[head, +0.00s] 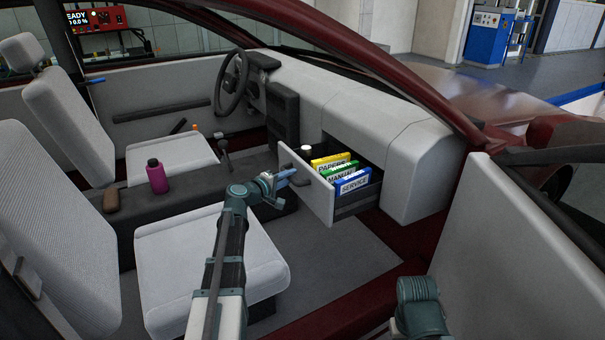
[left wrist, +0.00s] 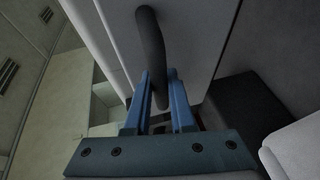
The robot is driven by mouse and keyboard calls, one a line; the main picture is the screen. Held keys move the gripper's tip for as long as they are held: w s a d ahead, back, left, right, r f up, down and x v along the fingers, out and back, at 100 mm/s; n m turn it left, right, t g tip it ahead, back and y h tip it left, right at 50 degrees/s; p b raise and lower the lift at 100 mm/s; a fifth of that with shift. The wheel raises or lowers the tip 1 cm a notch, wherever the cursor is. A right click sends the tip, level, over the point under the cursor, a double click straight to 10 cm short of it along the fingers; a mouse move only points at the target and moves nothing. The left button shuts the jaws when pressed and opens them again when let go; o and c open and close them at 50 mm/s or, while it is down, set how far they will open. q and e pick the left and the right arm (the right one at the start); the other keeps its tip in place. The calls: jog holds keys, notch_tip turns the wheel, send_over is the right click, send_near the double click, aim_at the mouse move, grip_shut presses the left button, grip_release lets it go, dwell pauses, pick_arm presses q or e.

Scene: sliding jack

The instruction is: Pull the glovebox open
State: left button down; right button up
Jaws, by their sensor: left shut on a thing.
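The glovebox drawer (head: 309,190) stands pulled out from the light grey dashboard (head: 345,105) in the head view. Yellow, green and blue labelled folders (head: 352,183) and a small white-topped item (head: 306,152) show inside it. My left gripper (head: 284,180) is at the drawer's front face. In the left wrist view its blue fingers (left wrist: 158,105) are shut around the dark curved handle (left wrist: 150,45). My right arm shows at the lower right of the head view, but its gripper is out of view.
The front seat (head: 210,255) is below and left of the drawer. A magenta bottle (head: 157,176) stands on the centre console. The open car door (head: 520,250) is at the right. Open floor (head: 335,265) lies in front of the drawer.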

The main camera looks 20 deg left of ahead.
pick_arm(q)
jog(key=shift+s+a, duration=0.65)
jog(key=shift+s, duration=0.2)
jog(key=shift+s+a, duration=0.65)
jog(key=shift+s, duration=0.2)
jog(key=c, duration=0.8)
grip_release()
jog(key=shift+o, duration=0.2)
jog(key=p+v, duration=0.2)
jog(key=v, duration=1.2)
jog(key=shift+w+f, duration=0.1)
jog(key=shift+f, duration=0.05)
